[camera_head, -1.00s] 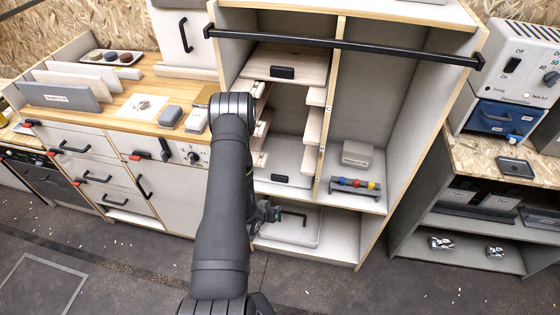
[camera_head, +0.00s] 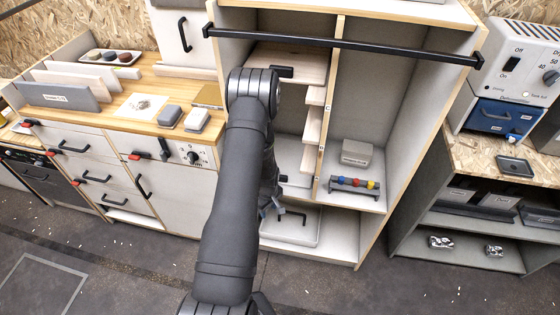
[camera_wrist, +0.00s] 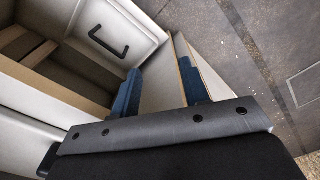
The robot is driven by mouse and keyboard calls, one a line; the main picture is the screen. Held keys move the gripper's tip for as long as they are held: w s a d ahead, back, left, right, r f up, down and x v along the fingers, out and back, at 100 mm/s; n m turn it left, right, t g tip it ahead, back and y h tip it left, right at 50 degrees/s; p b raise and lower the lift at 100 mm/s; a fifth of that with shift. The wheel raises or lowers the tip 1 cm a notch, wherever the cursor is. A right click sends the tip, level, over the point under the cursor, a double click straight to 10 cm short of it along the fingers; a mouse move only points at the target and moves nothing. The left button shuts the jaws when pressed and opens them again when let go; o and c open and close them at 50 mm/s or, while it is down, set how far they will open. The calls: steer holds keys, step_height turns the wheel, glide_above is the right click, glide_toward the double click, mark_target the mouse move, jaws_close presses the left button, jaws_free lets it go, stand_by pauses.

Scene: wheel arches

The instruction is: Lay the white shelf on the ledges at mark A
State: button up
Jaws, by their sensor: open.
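The white shelf (camera_head: 290,232), a pale panel with a black handle, lies low in the cabinet's left bay. A white panel (camera_wrist: 136,20) with a black handle, apparently this shelf, shows in the wrist view. My gripper (camera_head: 272,207) is partly hidden behind my arm, close to the shelf's left end. In the wrist view its blue fingers (camera_wrist: 160,87) are apart with nothing held between them. Wooden ledges (camera_head: 312,125) step down the divider; the opposite ledges are hidden by my arm. Small marks (camera_head: 328,107) on the divider's front edge are too small to read.
A black bar (camera_head: 345,45) crosses the cabinet front. A wooden shelf (camera_head: 307,62) sits high in the left bay. The right bay holds a grey box (camera_head: 357,153) and a rack with coloured knobs (camera_head: 354,184). The floor (camera_head: 390,290) in front is clear.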

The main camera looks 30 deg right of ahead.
step_height(320, 180, up, 5)
steer(key=s+d+n+g+y, duration=0.1)
steer(key=s+d+n+g, duration=0.1)
steer(key=s+n, duration=0.15)
steer(key=w+d+r+n, duration=0.1)
steer(key=w+d+r, duration=0.1)
steer(key=w+r, duration=0.1)
steer(key=w+d+r+n+t, duration=0.1)
steer(key=w+d+r, duration=0.2)
steer(key=r, duration=0.1)
steer(key=w+d+r+n+h, duration=0.1)
steer(key=w+d+r, duration=0.1)
steer(key=w+r, duration=0.1)
steer(key=shift+w+d+r+t, duration=0.2)
steer(key=shift+w+r+t, duration=0.2)
steer(key=shift+r, duration=0.05)
steer(key=shift+f, duration=3.75)
jaws_close()
